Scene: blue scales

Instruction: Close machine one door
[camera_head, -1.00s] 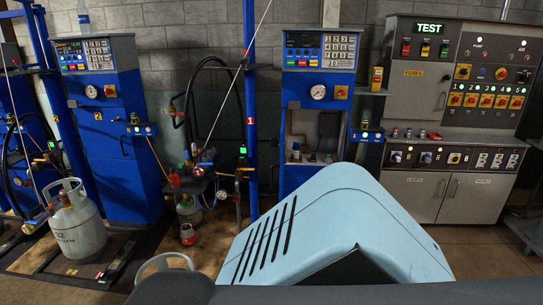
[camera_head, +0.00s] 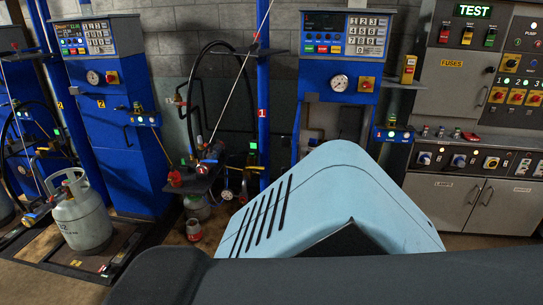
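Machine one (camera_head: 340,62) is the blue cabinet right of the middle, with a display, keypad, round gauge and red-yellow switch. A red "1" label (camera_head: 262,113) is on the blue post to its left. Below the gauge panel, its front has an open compartment (camera_head: 318,120) with a dark grey inside. My own light blue body shell hides its lower part. I cannot make out the door panel itself. Neither of my grippers is in view.
Machine two (camera_head: 112,110) stands left with a gas cylinder (camera_head: 80,213) on a floor platform before it. A small cluttered stand (camera_head: 205,175) with hoses is left of machine one. A grey control cabinet (camera_head: 460,205) stands right. Some floor shows at the lower right.

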